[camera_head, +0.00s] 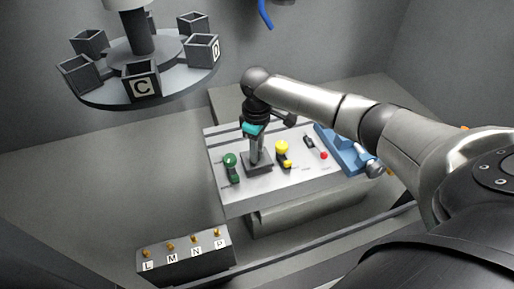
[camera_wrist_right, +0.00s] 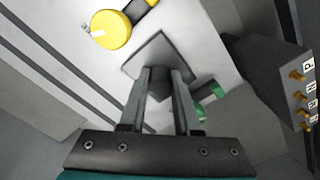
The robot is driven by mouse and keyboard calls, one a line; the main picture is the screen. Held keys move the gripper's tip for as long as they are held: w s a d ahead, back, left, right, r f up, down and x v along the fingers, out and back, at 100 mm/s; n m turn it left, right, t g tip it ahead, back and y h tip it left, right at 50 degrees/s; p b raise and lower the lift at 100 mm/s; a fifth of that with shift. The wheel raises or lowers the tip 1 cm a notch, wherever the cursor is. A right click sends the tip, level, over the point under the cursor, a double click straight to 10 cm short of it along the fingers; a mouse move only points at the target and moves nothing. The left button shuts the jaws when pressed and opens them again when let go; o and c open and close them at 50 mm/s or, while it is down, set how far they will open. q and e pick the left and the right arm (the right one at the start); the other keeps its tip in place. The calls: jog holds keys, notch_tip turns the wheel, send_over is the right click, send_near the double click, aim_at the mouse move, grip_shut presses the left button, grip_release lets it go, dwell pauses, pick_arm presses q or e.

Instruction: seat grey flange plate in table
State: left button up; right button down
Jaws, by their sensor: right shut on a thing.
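The grey flange plate (camera_head: 258,167) is a dark square plate over the table (camera_head: 230,204), between the green and yellow knobs. It also shows in the right wrist view (camera_wrist_right: 157,51), beyond my fingers. My right gripper (camera_head: 256,157) comes down from above, shut on the plate's raised middle part; its two fingers show in the right wrist view (camera_wrist_right: 162,75). The plate looks close to the table top, but I cannot tell whether it touches. What lies under the plate is hidden. My left gripper is not in view.
A green knob (camera_head: 230,160) stands left of the plate and a yellow knob (camera_head: 282,147) right. A red button (camera_head: 323,155) and a blue fixture (camera_head: 341,150) are farther right. A lettered box (camera_head: 186,257) is in front; a carousel with bins (camera_head: 186,75) is upper left.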

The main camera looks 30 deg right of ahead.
dwell(0.3)
jog(key=shift+f, duration=0.75)
jog(key=c, duration=0.5)
grip_release()
jog(key=shift+c, duration=0.2)
notch_tip(320, 180, up, 15)
jog(key=shift+r, duration=0.15)
